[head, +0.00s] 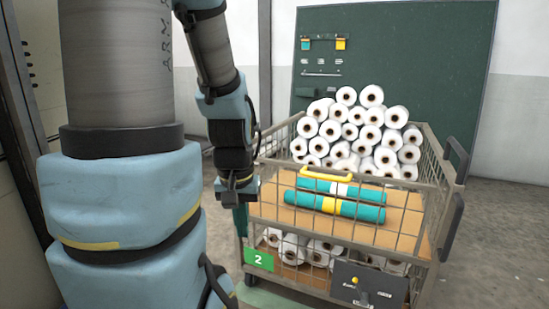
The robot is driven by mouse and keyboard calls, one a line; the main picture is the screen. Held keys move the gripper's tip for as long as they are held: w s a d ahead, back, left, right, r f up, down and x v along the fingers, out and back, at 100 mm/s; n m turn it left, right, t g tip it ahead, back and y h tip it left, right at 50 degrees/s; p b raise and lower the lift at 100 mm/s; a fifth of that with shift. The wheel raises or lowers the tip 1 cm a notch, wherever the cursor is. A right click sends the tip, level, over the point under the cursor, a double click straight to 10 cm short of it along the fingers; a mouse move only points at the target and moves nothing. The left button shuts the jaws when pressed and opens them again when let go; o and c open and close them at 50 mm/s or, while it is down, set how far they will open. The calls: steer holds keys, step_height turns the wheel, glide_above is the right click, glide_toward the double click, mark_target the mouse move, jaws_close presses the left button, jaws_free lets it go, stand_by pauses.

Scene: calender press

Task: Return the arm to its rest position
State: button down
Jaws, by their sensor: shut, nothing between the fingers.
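My arm (120,180) fills the left of the head view, with light blue joint covers and grey links. Its far part hangs down from the top, and my gripper (240,204) points downward at its lower end, just left of the wire cart. It is shut with nothing held. The fingertips are small and dark here, partly lost against the cart's left side.
A wire cart (424,238) marked 2 stands right of my gripper. A green panel (420,60) stands behind. Floor (500,230) at right is clear.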

step_height(320, 180, up, 24)
steer(key=p, duration=2.2)
steer(key=shift+w+p, duration=0.15)
steer(key=shift+p, duration=0.2)
steer(key=shift+d, duration=0.1)
